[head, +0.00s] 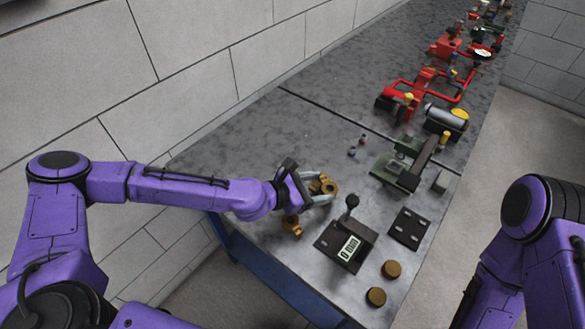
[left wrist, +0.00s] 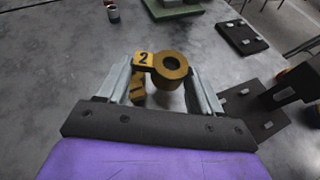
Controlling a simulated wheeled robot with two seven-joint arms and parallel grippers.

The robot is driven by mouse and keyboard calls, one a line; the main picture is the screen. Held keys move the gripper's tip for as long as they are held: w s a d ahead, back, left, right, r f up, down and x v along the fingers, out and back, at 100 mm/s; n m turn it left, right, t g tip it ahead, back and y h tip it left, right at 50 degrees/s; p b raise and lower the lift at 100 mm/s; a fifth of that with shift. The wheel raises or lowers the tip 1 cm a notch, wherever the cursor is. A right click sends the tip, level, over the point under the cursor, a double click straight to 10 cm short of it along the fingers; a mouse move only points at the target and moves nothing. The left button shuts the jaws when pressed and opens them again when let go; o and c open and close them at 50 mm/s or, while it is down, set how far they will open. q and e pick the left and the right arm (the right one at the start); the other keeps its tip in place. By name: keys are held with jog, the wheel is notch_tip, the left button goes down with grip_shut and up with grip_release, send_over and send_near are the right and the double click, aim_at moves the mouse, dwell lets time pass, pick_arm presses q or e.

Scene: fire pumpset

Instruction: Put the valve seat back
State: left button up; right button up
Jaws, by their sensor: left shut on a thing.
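A brass ring-shaped part with a tab marked 2, which looks like the valve seat (left wrist: 171,68), is between the fingers of my left gripper (left wrist: 163,84). The gripper is shut on it. In the head view the brass part (head: 329,187) shows at the fingertips of my left gripper (head: 322,190), over the near part of the bench. A darker brass piece (left wrist: 137,90) shows just below the tab; I cannot tell if it belongs to the same part. Another brass piece (head: 292,226) is at the bench's left edge, beside the gripper. My right gripper is out of view.
Two brass discs (head: 376,296) lie near the front. A green fixture (head: 398,168) and red pipework (head: 425,82) stand farther back. The bench (head: 240,140) is clear at back left.

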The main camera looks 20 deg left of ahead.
pick_arm(q)
jog(key=shift+a+g+h, duration=0.3)
jog(key=shift+g, duration=0.1)
jog(key=shift+s+a+r+m+g+h+p, duration=0.6)
jog(key=shift+a+r+m+p, duration=0.1)
jog(key=shift+m, duration=0.1)
jog(key=shift+w+a+r+m+g+h+p, duration=0.15)
jog(key=shift+a+r+m+g+h+p, duration=0.15)
jog(key=shift+a+r+m+g+p, duration=0.25)
jog(key=shift+g+h, duration=0.3)
jog(key=shift+g, duration=0.15)
jog(key=a+f+b, duration=0.2)
jog(key=f+b, duration=0.1)
jog(key=a+f+b, duration=0.1)
jog(key=shift+s+f+b, duration=0.2)
jog(key=shift+f+b, duration=0.1)
jog(key=shift+f, duration=0.1)
jog(key=shift+f+b, duration=0.5)
jog(key=o, duration=1.4)
jog(key=shift+o, duration=0.2)
